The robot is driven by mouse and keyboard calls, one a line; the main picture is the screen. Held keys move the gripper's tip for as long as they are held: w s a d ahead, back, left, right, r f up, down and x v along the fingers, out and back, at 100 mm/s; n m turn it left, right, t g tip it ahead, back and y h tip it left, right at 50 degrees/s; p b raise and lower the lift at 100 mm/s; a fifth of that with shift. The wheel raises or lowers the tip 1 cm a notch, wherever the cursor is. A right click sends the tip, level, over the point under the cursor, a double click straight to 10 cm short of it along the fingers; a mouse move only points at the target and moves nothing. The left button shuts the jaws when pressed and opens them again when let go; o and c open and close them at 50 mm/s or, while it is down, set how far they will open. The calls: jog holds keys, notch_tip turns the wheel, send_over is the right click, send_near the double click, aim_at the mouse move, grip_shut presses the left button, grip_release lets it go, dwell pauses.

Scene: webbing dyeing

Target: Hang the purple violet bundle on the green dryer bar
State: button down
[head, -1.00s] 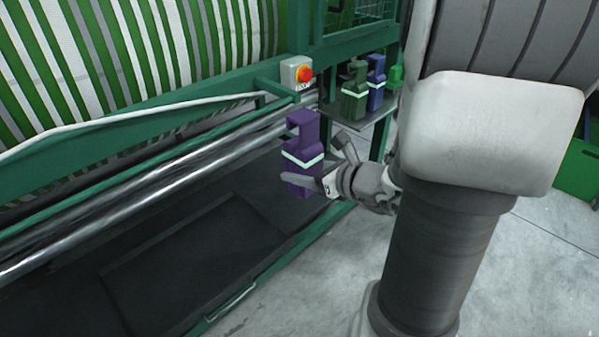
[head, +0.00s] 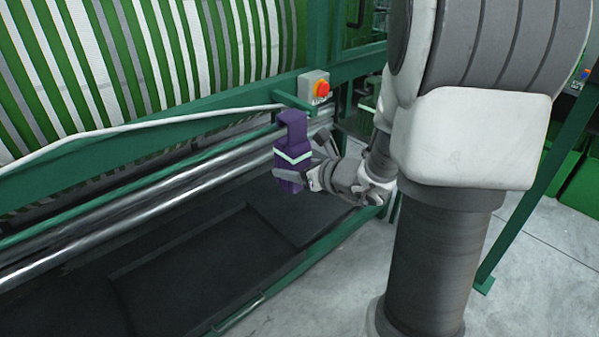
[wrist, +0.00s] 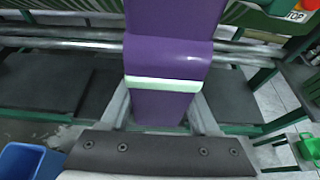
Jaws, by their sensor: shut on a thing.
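The purple violet bundle (head: 293,133) is upright, with a hooked top and a pale green band around its middle. My gripper (head: 300,165) is shut on its lower part and holds it in the air. In the wrist view the bundle (wrist: 170,60) fills the middle between the fingers, and its top is cut off. A green bar (head: 150,194) runs along the machine beside the silver rollers, behind and left of the bundle. I cannot tell the depth between bundle and bar. In the head view the bundle looks apart from the dark tray below.
A stop button box (head: 315,87) sits on the green frame just above and right of the bundle. Silver rollers (head: 130,228) run along the machine over a dark tray (head: 200,265). In the wrist view a blue bin (wrist: 22,160) stands at lower left.

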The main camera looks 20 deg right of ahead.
jog(key=shift+w+a, duration=0.3)
jog(key=shift+w, duration=0.55)
jog(key=shift+w+a, duration=0.3)
jog(key=shift+w, duration=0.6)
jog(key=shift+w+a, duration=0.3)
jog(key=shift+w, duration=0.55)
jog(key=shift+w+f, duration=0.15)
jog(key=shift+f, duration=0.25)
jog(key=shift+f+b, duration=0.95)
jog(key=shift+b, duration=0.25)
jog(key=shift+c, duration=0.2)
grip_release()
jog(key=p+v, duration=0.3)
jog(key=v, duration=1.4)
jog(key=shift+s+p, duration=0.25)
jog(key=shift+p, duration=0.15)
